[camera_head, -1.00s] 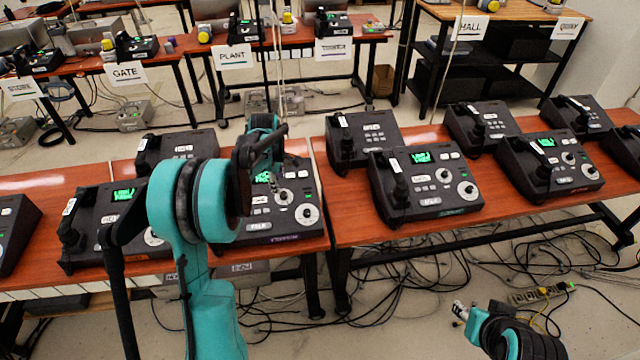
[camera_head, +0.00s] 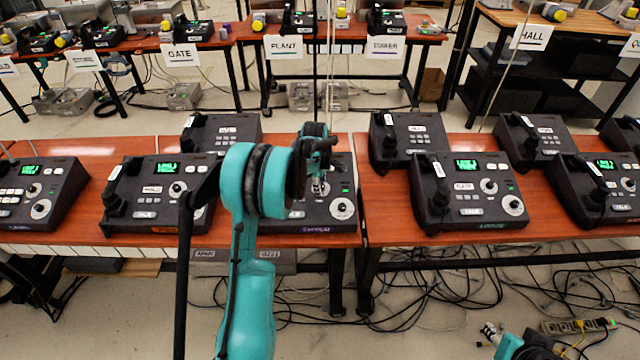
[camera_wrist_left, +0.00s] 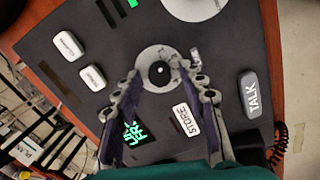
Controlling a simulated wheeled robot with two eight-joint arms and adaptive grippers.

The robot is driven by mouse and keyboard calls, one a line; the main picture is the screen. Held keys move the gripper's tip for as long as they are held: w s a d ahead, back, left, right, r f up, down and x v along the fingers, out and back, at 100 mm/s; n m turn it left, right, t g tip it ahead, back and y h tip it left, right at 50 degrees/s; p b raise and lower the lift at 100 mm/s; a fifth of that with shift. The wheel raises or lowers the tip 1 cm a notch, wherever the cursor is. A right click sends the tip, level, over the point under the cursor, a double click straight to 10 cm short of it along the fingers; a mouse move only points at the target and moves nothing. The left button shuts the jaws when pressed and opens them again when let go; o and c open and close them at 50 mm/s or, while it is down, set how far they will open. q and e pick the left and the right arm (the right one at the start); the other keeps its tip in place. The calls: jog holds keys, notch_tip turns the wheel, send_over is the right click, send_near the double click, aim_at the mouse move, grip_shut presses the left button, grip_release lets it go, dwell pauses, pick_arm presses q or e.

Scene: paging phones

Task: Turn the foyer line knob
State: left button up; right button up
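A dark paging phone (camera_head: 335,212) stands on the near table under my left gripper (camera_head: 320,188). The arm hides most of its left side. In the left wrist view, a small black knob on a round pale disc (camera_wrist_left: 160,74) lies between the two fingertips of my left gripper (camera_wrist_left: 162,70). The fingers are apart, one on each side of the knob; I cannot tell whether they touch it. A green display (camera_wrist_left: 137,131) and a STORE button (camera_wrist_left: 186,120) lie below the disc. My right gripper (camera_head: 491,332) shows only partly at the bottom right.
A larger pale dial (camera_wrist_left: 195,5) and a TALK button (camera_wrist_left: 250,93) are close to the gripper. Similar phones stand left (camera_head: 155,200) and right (camera_head: 470,195) on the tables. Cables lie on the floor. Tables with place signs stand behind.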

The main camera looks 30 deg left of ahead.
pick_arm(q)
grip_shut()
jog(key=shift+m, duration=0.3)
jog(key=m, duration=0.5)
jog(key=shift+w+m, duration=0.1)
jog(key=shift+m, duration=0.2)
jog(key=m, duration=0.5)
jog(key=shift+d+g+y+p, duration=0.1)
jog(key=shift+g+y+p, duration=0.2)
jog(key=shift+p, duration=0.1)
jog(key=m, duration=0.6)
jog(key=shift+d+m, duration=0.1)
jog(key=shift+m, duration=0.3)
jog(key=m, duration=0.5)
jog(key=shift+m+y, duration=0.3)
jog(key=shift+y, duration=0.1)
